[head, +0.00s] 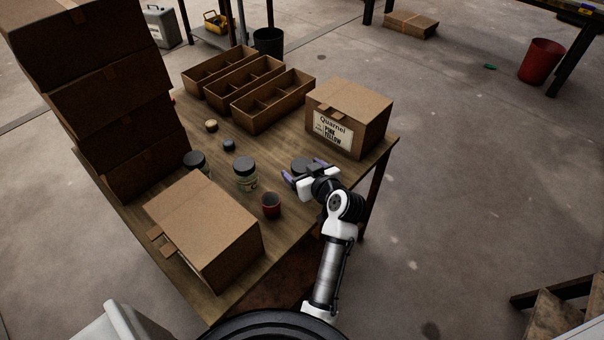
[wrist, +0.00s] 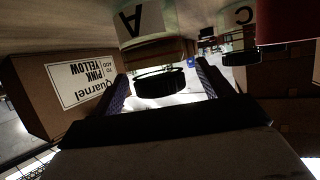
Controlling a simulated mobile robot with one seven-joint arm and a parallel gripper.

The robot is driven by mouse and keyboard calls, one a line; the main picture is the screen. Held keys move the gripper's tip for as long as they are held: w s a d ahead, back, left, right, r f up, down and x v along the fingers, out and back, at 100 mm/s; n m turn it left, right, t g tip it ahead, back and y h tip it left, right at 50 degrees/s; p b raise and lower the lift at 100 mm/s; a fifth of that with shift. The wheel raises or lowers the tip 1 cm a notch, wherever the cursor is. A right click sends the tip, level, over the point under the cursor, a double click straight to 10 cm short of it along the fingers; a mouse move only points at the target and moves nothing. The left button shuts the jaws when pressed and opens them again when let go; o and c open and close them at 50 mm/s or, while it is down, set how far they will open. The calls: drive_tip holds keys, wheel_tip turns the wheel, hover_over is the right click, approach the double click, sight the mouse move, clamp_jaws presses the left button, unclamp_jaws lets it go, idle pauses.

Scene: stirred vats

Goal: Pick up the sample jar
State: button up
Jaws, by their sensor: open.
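Several jars with dark lids stand on the wooden table. One jar (head: 300,162) is at my gripper (head: 302,171), mostly hidden behind it in the head view. In the wrist view, which is upside down, this jar (wrist: 143,24) shows a white label with a letter A and a black lid. My gripper (wrist: 161,78) is open, with one finger on each side of that lid. I cannot tell whether the fingers touch it. Another jar (head: 245,176) stands to the left; a jar labelled C (wrist: 238,18) shows in the wrist view. A third jar (head: 195,161) is farther left.
A red cup (head: 271,205) stands left of my gripper. A labelled carton (head: 361,110) is behind it, with divided trays (head: 262,119) farther back. A carton (head: 204,226) fills the near left, and stacked boxes (head: 130,145) stand at the left edge.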

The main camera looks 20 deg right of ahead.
drive_tip(key=shift+x, duration=1.55)
drive_tip(key=shift+d, duration=0.1)
drive_tip(key=shift+c, duration=0.2)
drive_tip(key=c, duration=1)
drive_tip(key=shift+c, duration=0.2)
